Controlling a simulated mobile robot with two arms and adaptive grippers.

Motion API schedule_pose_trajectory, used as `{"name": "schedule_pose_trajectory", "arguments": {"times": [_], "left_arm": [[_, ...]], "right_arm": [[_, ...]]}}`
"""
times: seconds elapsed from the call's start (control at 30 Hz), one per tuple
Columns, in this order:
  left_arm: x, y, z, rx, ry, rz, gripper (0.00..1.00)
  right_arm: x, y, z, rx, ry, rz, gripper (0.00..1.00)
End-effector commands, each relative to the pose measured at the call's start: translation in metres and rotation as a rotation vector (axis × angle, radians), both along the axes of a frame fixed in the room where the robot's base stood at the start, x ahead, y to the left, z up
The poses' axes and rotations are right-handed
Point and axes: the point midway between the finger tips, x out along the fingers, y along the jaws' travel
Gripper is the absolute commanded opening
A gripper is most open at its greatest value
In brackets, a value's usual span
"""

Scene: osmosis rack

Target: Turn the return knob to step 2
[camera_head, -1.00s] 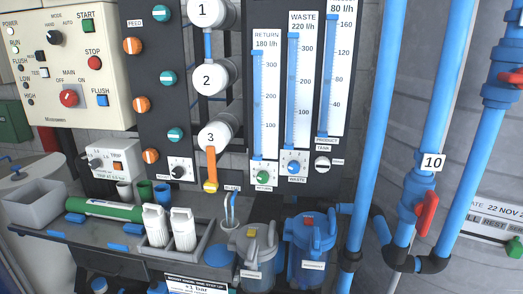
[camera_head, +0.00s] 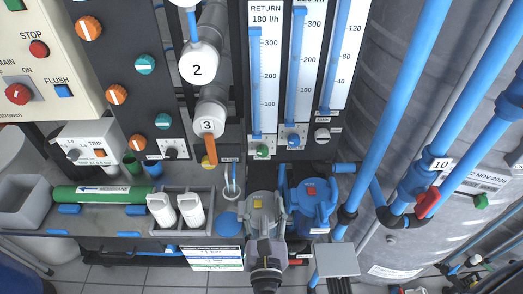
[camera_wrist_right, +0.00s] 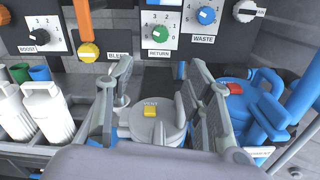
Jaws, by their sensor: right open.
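The green return knob (camera_head: 262,151) sits on a white plate under the RETURN flow tube. In the right wrist view the return knob (camera_wrist_right: 160,34) shows with step numbers around it and a white pointer mark; I cannot tell surely which step it points at. My right gripper (camera_head: 266,243) is low in front of the panel, below the knob and by the grey jug. In the right wrist view its two fingers (camera_wrist_right: 162,72) are spread apart with nothing held, the knob ahead of them and higher. My left gripper is not in view.
A grey jug (camera_wrist_right: 150,125) and a blue jug (camera_wrist_right: 245,105) stand below the panel. White bottles (camera_head: 160,210) stand in a tray.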

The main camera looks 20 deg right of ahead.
Motion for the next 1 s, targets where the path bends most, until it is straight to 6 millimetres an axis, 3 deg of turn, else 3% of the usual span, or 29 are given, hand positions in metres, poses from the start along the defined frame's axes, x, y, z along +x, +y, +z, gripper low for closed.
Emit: {"name": "schedule_pose_trajectory", "arguments": {"times": [0.6,0.8,1.0], "left_arm": [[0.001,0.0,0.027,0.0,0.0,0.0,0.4],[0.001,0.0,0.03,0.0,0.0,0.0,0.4],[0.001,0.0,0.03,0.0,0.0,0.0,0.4]], "right_arm": [[0.124,-0.037,0.002,0.004,0.0,-0.004,0.48],[0.147,-0.043,0.001,0.006,0.001,-0.004,0.48],[0.154,-0.045,0.0,0.006,0.001,-0.003,0.48]]}}
